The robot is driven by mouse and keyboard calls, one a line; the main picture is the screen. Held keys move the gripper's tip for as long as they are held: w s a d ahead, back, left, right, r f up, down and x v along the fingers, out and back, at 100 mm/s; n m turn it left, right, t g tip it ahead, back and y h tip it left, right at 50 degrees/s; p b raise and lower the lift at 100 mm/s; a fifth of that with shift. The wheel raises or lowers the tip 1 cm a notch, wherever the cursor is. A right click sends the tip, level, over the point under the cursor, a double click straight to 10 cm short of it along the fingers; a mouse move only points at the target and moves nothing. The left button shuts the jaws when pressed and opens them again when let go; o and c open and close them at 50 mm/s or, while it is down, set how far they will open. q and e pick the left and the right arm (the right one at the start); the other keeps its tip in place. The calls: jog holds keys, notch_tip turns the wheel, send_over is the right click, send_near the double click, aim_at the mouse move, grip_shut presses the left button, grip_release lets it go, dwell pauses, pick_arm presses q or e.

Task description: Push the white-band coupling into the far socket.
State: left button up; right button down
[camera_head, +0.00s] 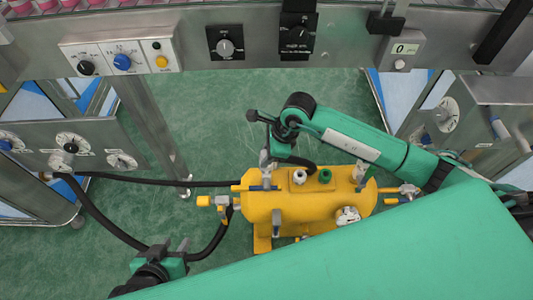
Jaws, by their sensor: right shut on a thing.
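My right gripper (266,169) points down over the left end of the yellow tank (283,207). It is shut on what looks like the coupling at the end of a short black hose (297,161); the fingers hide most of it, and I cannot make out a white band. Two round fittings stand on top of the tank, a white one (299,177) and a green one (325,176). I cannot tell which opening is the far socket. My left gripper (172,247) is low at the left, over a hose, apart from the tank; its finger gap is unclear.
A black hose (150,182) runs from the left panel (70,155) to the tank; another (100,219) loops down behind my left gripper. A yellow valve (214,201) sticks out at the tank's left. A control rail (190,45) crosses the top.

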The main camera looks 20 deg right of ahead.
jog(key=shift+f, duration=0.2)
jog(key=c, duration=1)
grip_release()
jog(key=shift+r, duration=0.1)
jog(key=p+v, duration=0.1)
jog(key=v, duration=1.1)
